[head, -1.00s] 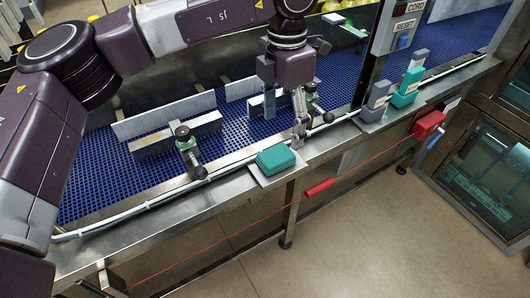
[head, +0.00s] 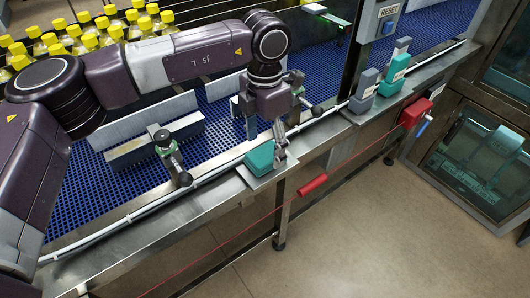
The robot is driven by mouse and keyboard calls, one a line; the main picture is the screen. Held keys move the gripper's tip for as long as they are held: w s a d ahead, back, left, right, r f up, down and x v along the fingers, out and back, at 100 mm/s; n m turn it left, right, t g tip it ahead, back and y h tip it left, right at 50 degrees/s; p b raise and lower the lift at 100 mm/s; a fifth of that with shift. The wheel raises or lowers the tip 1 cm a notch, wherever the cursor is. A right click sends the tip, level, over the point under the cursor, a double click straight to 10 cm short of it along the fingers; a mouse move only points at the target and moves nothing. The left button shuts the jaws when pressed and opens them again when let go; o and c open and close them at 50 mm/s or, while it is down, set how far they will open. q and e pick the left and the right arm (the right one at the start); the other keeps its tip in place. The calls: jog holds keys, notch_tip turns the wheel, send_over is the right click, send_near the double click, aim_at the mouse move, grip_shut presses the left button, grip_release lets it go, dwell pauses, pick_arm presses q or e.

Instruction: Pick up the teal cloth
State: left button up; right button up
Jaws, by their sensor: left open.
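The teal cloth (head: 260,157) is a folded, rounded pad in the head view. It lies on a small metal shelf (head: 262,184) at the front edge of the conveyor. My left gripper (head: 281,146) hangs down from above with its fingers at the cloth's right edge. It is open, and I cannot tell whether a finger touches the cloth. Part of the cloth's right side is hidden behind the fingers. My right gripper is not in view.
A blue mesh conveyor (head: 110,190) with metal divider plates (head: 150,120) and clamp knobs (head: 162,139) lies behind. A red pull cord with a red handle (head: 312,185) runs below the edge. Grey and teal blocks (head: 394,75) stand at right. Yellow-capped bottles (head: 90,40) fill the back left.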

aim_at(265, 154)
pick_arm(q)
jog(key=shift+w+f, duration=0.1)
jog(key=shift+f, duration=1.2)
jog(key=c, duration=1.3)
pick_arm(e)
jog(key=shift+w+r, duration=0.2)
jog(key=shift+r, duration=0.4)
pick_arm(q)
jog(key=shift+r, duration=0.15)
jog(key=shift+r, duration=0.65)
jog(key=shift+r+b, duration=2)
jog(key=shift+r, duration=7.25)
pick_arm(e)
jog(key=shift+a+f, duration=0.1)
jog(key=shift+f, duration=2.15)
